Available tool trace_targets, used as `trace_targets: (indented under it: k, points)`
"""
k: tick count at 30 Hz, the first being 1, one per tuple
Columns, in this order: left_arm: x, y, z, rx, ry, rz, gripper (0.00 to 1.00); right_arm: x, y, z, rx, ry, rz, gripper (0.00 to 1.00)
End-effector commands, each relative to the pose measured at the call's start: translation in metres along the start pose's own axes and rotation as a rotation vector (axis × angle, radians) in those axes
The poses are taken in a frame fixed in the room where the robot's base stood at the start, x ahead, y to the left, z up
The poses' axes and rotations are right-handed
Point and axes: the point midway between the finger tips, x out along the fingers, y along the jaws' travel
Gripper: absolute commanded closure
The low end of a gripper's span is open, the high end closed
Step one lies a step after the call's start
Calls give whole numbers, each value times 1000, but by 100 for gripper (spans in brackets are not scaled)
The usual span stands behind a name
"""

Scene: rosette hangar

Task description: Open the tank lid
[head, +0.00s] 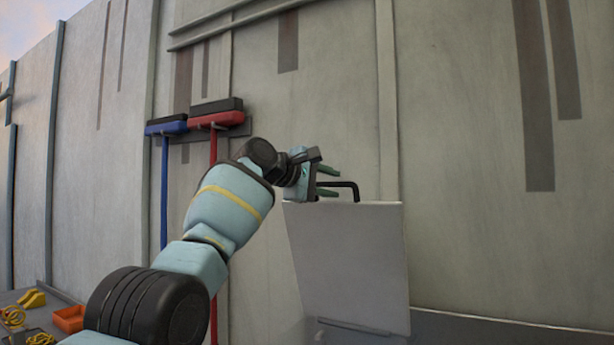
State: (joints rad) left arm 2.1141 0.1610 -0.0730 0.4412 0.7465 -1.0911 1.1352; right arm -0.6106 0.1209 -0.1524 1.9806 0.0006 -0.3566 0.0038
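The tank lid (350,262) is a pale grey flat panel. It stands raised, close to upright and tilted a little, above a grey surface at the lower right. A black bar handle (345,186) sticks up at its top edge. My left gripper (328,181) is at the lid's top left corner, beside the handle. Its two greenish fingers are apart, with a visible gap between them, and nothing shows between them. I cannot tell whether a finger touches the handle or lid. My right gripper is not in view.
A blue broom (165,180) and a red broom (213,140) hang on the wall behind my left arm. An orange tray (69,319) and yellow items (32,299) lie at the lower left. A grey ledge (500,330) runs along the lower right. The wall on the right is bare.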

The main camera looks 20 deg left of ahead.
Motion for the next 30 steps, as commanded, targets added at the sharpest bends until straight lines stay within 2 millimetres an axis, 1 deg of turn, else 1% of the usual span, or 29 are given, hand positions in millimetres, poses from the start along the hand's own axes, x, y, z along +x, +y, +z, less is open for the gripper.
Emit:
trace_targets:
  k: [1, 8, 21, 24, 30]
  points:
    - [-4, 2, 1, 3, 1, 2, 66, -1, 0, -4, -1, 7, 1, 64]
    - [-16, 0, 3, 6, 4, 0, 66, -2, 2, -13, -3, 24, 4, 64]
    - [-57, -2, 1, 3, 4, -1, 66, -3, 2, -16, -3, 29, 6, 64]
    - [-62, -3, 1, 2, 4, -4, 66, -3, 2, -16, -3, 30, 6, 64]
    - [-65, -3, 1, 1, 4, -4, 66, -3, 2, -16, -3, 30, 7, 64]
